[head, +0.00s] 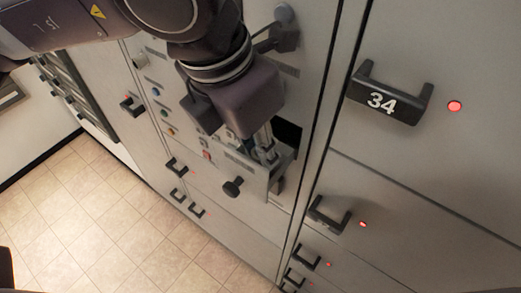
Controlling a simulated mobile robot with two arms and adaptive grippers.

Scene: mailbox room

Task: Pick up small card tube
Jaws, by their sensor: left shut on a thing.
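My left gripper (264,146) reaches down from the top of the head view to a small open compartment in the cabinet front. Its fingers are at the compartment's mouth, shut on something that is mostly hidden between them. I cannot make out a card tube clearly. The dark opening (288,131) shows just right of the fingers. A pulled-out front panel (255,178) with a dark round knob (232,187) is just below the gripper. My right gripper is not in view.
Grey locker doors surround the compartment. A black handle marked 34 (388,98) sticks out at the upper right, beside a red light (455,106). More handles (328,215) project lower down. The tiled floor (95,215) at the left is clear.

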